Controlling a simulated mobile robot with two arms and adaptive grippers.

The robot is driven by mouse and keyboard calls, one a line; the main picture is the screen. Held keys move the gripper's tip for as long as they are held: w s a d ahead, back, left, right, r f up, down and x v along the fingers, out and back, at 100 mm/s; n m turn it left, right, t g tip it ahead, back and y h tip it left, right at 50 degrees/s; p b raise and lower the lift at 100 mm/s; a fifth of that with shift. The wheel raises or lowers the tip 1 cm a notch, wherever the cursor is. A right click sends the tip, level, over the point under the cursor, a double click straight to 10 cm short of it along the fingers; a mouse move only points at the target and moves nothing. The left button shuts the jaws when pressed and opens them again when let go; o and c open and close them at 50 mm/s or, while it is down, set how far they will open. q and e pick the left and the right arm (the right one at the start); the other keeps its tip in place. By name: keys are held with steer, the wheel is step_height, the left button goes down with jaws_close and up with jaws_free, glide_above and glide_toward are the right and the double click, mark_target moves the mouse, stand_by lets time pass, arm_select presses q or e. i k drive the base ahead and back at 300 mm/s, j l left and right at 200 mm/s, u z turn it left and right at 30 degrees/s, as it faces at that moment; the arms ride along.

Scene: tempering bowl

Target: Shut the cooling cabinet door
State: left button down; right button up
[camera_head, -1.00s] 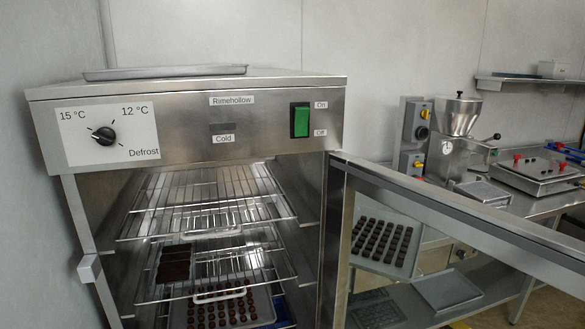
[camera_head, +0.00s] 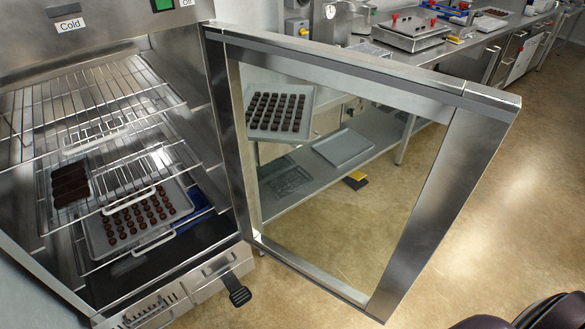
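The cooling cabinet (camera_head: 180,22) is at the left with its front open, and its wire shelves (camera_head: 90,90) are exposed. Its metal-framed glass door (camera_head: 440,200) stands wide open, hinged on the cabinet's right side and swung out across the middle of the view. The door's free edge is at the right, over open floor. Nothing is seen touching the door. Neither of my grippers shows in the head view.
A tray of chocolates (camera_head: 90,238) and dark bars (camera_head: 70,184) are inside the cabinet. Another chocolate tray (camera_head: 310,95) shows in the door's glass area. A workbench (camera_head: 480,45) runs behind the door. Floor (camera_head: 500,210) at right is clear, except dark rounded shapes at the bottom right corner.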

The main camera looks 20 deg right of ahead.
mark_target(479, 118)
steer(key=k+j+u, duration=0.15)
steer(key=k+u, duration=0.35)
steer(key=k, duration=0.15)
steer(key=l+u, duration=1.05)
steer(key=l, duration=0.15)
steer(key=k+l, duration=0.1)
steer(key=l, duration=0.3)
steer(key=k+l, duration=0.1)
steer(key=l, duration=0.35)
steer(key=k+l, duration=0.1)
steer(key=l, duration=0.3)
steer(key=k+l, duration=0.1)
steer(key=l, duration=0.3)
steer(key=k+l, duration=0.1)
steer(key=l, duration=0.35)
steer(key=k+l, duration=0.1)
steer(key=l, duration=0.3)
steer(key=k+l, duration=0.1)
steer(key=l, duration=0.3)
